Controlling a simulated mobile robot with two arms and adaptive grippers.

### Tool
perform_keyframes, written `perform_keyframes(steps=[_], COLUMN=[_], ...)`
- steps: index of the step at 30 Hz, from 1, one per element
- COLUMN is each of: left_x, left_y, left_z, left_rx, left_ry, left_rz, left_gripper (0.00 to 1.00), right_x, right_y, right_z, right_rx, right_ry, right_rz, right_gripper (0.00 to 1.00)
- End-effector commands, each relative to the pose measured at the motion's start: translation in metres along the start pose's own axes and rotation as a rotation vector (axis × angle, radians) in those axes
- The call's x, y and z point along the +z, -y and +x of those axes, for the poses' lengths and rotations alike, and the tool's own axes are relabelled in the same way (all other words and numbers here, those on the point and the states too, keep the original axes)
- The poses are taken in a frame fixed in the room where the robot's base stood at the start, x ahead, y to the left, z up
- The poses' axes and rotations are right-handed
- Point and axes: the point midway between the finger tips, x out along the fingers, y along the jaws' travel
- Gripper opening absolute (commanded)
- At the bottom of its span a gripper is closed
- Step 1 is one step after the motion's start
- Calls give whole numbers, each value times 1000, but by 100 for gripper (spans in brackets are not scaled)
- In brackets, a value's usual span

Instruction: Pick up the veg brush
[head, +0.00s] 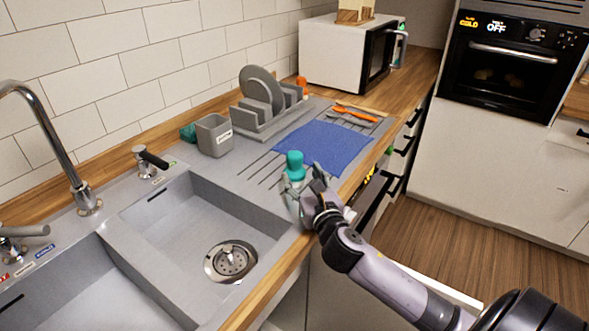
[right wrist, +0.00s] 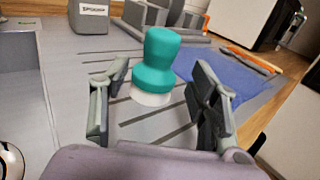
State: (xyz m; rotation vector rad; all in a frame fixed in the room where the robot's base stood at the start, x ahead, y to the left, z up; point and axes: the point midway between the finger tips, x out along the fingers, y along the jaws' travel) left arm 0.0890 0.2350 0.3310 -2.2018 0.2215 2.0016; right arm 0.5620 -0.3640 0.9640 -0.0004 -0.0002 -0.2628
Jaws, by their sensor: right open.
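The veg brush (head: 294,164) has a teal knob handle and stands upright on the grey draining board beside the sink. In the right wrist view, the brush (right wrist: 157,62) shows its teal handle above a white base. My right gripper (head: 308,183) is open at the brush, on its near side. In the right wrist view, the open fingers (right wrist: 155,98) stand to the left and right of the brush, with visible gaps, and the brush is a little beyond them. My left gripper is not in view.
A blue cloth (head: 325,148) lies just behind the brush. The sink basin (head: 190,225) and tap (head: 65,150) are to the left.

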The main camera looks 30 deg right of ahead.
Motion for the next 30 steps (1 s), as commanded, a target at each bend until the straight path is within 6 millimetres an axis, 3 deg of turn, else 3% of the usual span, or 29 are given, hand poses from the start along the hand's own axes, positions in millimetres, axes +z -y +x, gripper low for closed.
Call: perform_keyframes(steps=[4,13,21,30], left_x=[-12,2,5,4], left_y=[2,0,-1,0], left_z=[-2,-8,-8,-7], left_rx=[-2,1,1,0], left_ry=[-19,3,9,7], left_rz=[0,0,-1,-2], left_gripper=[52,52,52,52], right_x=[2,4,3,3], right_y=[0,-2,-2,-2], right_z=[11,51,55,54], right_rx=[-1,-1,0,0], right_ry=[0,-1,-1,-1], right_rz=[2,1,0,0], right_gripper=[56,56,56,36])
